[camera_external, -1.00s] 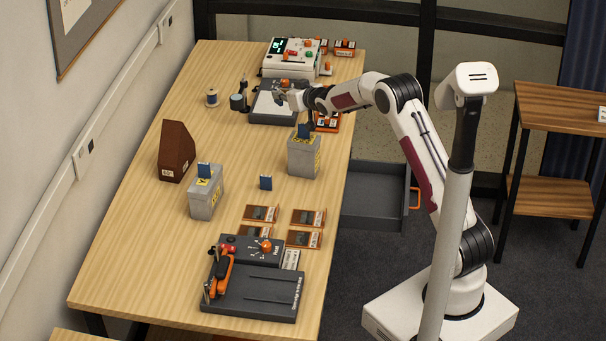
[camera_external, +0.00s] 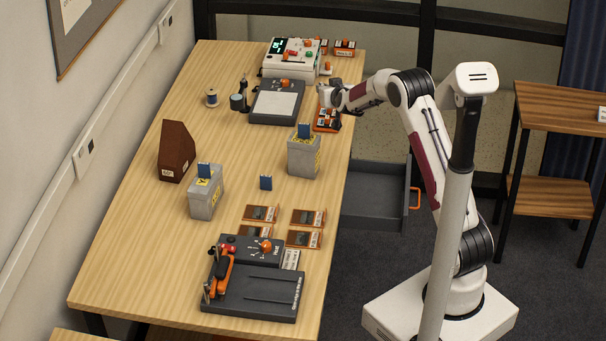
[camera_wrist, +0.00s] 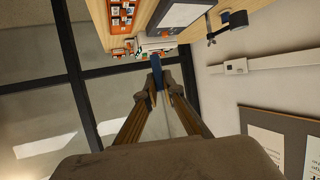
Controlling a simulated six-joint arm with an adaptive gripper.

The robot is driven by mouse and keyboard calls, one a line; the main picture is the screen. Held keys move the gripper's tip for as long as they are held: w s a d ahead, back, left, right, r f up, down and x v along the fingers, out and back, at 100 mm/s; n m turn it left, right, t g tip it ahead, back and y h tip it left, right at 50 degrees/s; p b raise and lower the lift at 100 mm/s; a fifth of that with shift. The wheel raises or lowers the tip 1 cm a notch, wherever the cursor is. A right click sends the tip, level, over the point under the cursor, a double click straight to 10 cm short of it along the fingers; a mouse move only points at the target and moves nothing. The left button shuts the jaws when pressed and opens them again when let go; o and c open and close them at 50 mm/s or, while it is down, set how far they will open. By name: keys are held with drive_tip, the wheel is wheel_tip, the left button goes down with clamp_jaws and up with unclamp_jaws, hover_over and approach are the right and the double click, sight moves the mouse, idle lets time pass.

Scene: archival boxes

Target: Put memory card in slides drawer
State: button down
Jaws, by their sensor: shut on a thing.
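My gripper (camera_external: 324,96) is above the far right side of the table. In the wrist view my gripper (camera_wrist: 163,88) is shut on a thin dark blue card (camera_wrist: 156,68), which sticks out past the fingertips; no marking on it can be read. The held card is too small to make out in the external view. A grey drawer (camera_external: 372,213) with an orange handle (camera_external: 415,198) stands open at the table's right side, nearer the camera and lower than my gripper. Its visible floor looks empty, and no label can be read on it.
Orange-framed slides (camera_external: 307,218) lie near the front. A grey flat device (camera_external: 277,106) and an orange tray (camera_external: 327,119) are close to my gripper.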

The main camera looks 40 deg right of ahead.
drive_tip(key=s+d+f+m+g+h, duration=0.1)
drive_tip(key=s+d+m+h, duration=0.2)
drive_tip(key=s+d, duration=0.4)
drive_tip(key=m+g+h, duration=0.2)
hover_over(374, 167)
drive_tip(key=s+a, duration=0.3)
wheel_tip(374, 167, down, 19)
drive_tip(key=shift+d, duration=0.1)
drive_tip(key=shift+f, duration=3.05)
drive_tip(key=shift+f, duration=1.85)
drive_tip(key=shift+f, duration=0.15)
